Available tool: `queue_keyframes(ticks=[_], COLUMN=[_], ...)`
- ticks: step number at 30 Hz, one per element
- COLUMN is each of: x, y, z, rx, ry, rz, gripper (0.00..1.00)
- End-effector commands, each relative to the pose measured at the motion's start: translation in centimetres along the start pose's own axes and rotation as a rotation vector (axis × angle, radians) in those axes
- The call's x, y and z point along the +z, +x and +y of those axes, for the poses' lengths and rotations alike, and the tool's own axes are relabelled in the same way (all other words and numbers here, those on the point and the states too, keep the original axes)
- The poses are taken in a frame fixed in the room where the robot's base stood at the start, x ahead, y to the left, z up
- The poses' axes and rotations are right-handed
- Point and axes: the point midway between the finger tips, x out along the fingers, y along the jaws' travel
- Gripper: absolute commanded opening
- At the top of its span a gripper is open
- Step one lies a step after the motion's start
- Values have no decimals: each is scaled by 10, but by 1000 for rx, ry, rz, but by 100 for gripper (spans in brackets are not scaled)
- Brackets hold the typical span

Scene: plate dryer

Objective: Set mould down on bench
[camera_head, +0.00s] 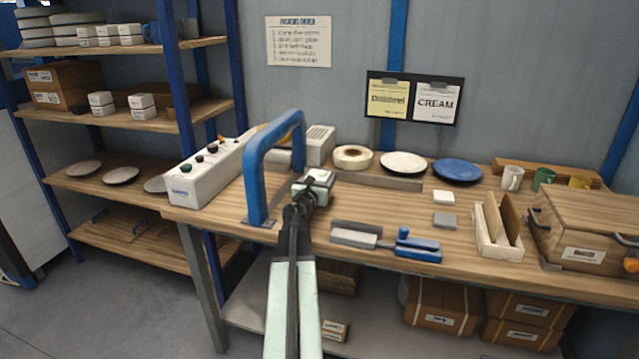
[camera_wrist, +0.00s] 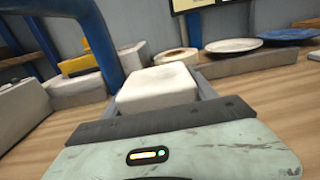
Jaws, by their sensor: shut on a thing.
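My gripper (camera_head: 316,190) is at the left part of the bench, just right of the blue arch frame. It is shut on a white block-like mould (camera_wrist: 157,87), which shows between the jaws in the wrist view and at the arm's tip in the head view (camera_head: 319,176). The wooden bench (camera_head: 335,210) lies beneath it. I cannot tell whether the mould touches the bench top. The blue arch frame (camera_head: 258,185) stands close on the left of the gripper.
A control box (camera_head: 205,178) stands left of the arch. A tape roll (camera_head: 352,156), white plate (camera_head: 403,163) and blue plate (camera_head: 457,170) are behind. A white block (camera_head: 443,197) and grey block (camera_head: 445,219) lie to the right.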

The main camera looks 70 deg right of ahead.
Motion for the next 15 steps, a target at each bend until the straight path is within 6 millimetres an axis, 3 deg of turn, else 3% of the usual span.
queue_keyframes(ticks=[4, 5, 6, 15], x=[-4, -3, -2, -2], y=[0, 0, 0, 0], z=[0, 0, 0, 1], rx=[0, 0, 1, 1], ry=[-1, 0, 0, 0], rz=[0, 0, 0, 0], gripper=[0, 74, 85, 87])
